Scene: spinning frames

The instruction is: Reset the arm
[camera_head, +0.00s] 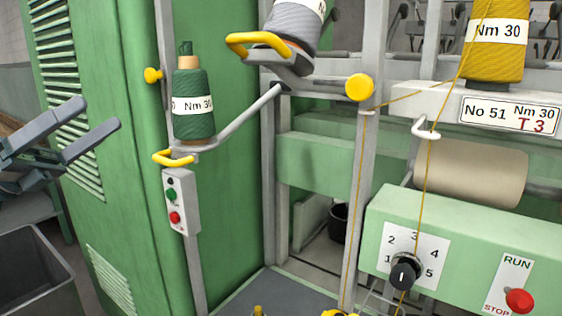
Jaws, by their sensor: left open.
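My left gripper (92,122) comes in from the left edge, beside the green cabinet. Its two grey fingers are apart with nothing between them. It is clear of the green yarn bobbin (194,118), which stands upright on a holder with a yellow handle (174,159). My right gripper does not show in this view.
A green cabinet (140,60) stands just right of the gripper. A grey bin (40,272) is at the lower left. To the right are a grey bobbin (292,22), a yellow bobbin (495,50) with its thread, a dial (404,272) and a red stop button (519,300).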

